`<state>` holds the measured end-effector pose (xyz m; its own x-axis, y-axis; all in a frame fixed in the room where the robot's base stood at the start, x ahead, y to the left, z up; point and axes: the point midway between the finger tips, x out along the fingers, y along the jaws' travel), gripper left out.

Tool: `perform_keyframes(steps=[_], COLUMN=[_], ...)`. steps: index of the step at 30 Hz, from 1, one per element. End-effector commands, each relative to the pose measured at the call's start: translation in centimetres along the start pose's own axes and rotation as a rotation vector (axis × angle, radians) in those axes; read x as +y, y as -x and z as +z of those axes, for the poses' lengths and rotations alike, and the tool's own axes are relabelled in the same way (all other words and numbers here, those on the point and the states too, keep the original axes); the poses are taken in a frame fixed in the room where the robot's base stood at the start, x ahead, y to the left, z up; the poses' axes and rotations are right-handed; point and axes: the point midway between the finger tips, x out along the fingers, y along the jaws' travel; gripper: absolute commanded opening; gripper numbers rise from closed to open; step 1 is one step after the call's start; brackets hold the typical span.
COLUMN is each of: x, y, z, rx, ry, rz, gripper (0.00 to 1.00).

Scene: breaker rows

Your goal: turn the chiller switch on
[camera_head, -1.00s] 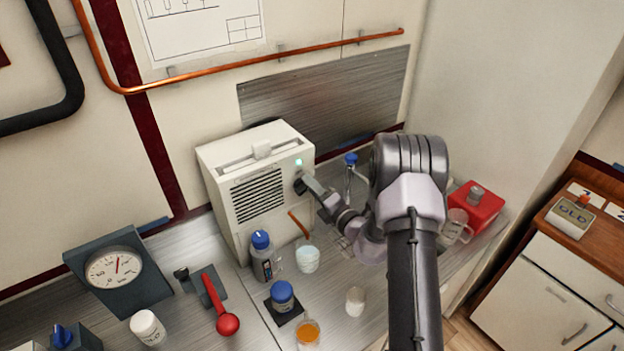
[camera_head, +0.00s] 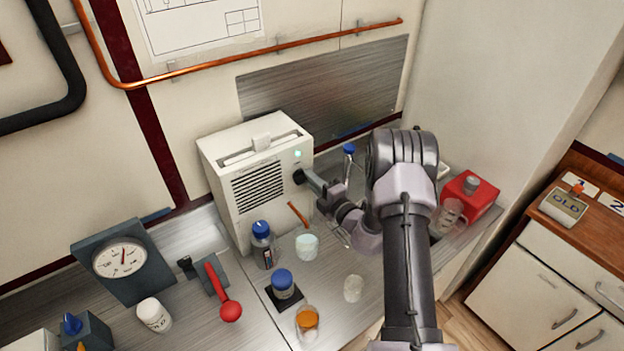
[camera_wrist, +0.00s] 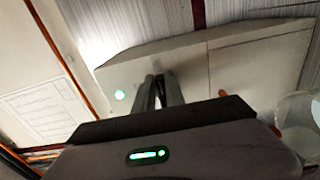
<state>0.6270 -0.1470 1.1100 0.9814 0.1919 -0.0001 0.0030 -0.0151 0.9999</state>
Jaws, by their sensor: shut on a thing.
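The chiller appears to be the white box with a slatted vent (camera_head: 217,180) on the bench. A small green lamp (camera_head: 297,154) glows on its front and also shows in the wrist view (camera_wrist: 120,94). The dark round switch (camera_head: 299,177) sits below the lamp, mostly covered by my gripper (camera_head: 307,179). My gripper's two fingers are together on the switch. In the wrist view the fingers (camera_wrist: 161,86) reach the white front face and hide the switch, so its angle cannot be read.
Bottles with blue caps (camera_head: 262,247) (camera_head: 283,282), a cup (camera_head: 307,247) and a beaker of orange liquid (camera_head: 307,320) stand in front of the box. A red-handled lever (camera_head: 222,292) and a dial gauge (camera_head: 121,258) are left. A red container (camera_head: 469,199) is right.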

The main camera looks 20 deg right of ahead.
Motion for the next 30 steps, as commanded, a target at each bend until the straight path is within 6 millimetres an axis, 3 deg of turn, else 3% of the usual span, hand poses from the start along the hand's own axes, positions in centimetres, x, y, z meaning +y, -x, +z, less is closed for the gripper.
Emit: perform_keyframes(steps=[6,7,10,20,23,30], x=[0.0,0.0,0.0,0.0,-0.1,0.0], y=[0.0,0.0,0.0,0.5,2.0,8.7], z=[0.0,0.0,0.0,0.1,0.1,0.2], rx=[0.0,0.0,0.0,-0.002,-0.003,-0.006], ry=[-0.001,-0.001,0.0,0.0,-0.001,-0.004], rz=[0.0,0.0,0.0,0.0,-0.002,-0.001], gripper=[0.0,0.18,0.36,0.36,0.36,0.36])
